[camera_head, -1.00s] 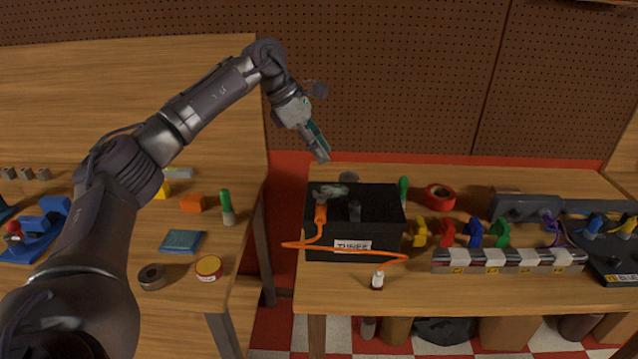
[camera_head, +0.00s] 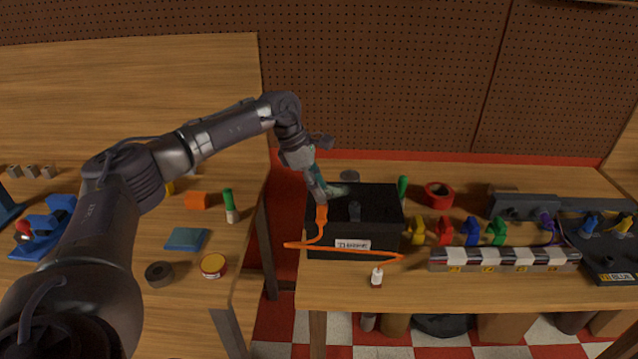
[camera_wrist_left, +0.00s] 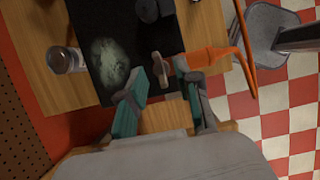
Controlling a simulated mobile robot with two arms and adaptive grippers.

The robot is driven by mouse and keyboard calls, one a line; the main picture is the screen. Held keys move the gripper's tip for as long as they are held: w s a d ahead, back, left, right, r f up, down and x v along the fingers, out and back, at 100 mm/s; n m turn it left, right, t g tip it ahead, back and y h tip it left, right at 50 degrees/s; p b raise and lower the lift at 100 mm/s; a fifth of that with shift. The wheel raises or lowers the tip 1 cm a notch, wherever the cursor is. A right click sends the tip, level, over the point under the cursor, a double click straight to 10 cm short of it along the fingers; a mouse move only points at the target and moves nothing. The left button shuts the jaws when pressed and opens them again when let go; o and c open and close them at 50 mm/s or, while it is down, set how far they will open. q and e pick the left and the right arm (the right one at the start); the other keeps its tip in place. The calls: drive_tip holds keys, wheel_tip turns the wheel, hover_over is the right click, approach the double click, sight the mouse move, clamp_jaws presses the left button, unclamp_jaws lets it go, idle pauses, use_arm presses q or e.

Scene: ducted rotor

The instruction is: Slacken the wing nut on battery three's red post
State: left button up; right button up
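The black battery (camera_head: 375,235) stands on the right bench, its front label too blurred to read now. An orange cable boot (camera_head: 321,214) sits at its left side, with the orange cable (camera_head: 345,249) across its front. In the left wrist view, a small brownish wing nut (camera_wrist_left: 160,68) sits on the battery top beside the orange boot (camera_wrist_left: 210,57). A pale crusty patch (camera_wrist_left: 108,62) lies near it. My left gripper (camera_head: 324,196) points down at this corner. Its fingers (camera_wrist_left: 161,76) are apart, close to the nut, with no visible grip on it. My right gripper is out of view.
A dark post (camera_head: 355,212) stands on the battery top. A green-capped bottle (camera_head: 402,188) is behind it, a small white-capped bottle (camera_head: 377,277) in front. Coloured clips and a striped bar (camera_head: 505,259) lie right. A gap separates the two benches.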

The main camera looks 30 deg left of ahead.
use_arm(q)
drive_tip(key=shift+d+f, duration=0.15)
drive_tip(key=shift+f, duration=0.25)
drive_tip(key=shift+c, duration=0.3)
clamp_jaws()
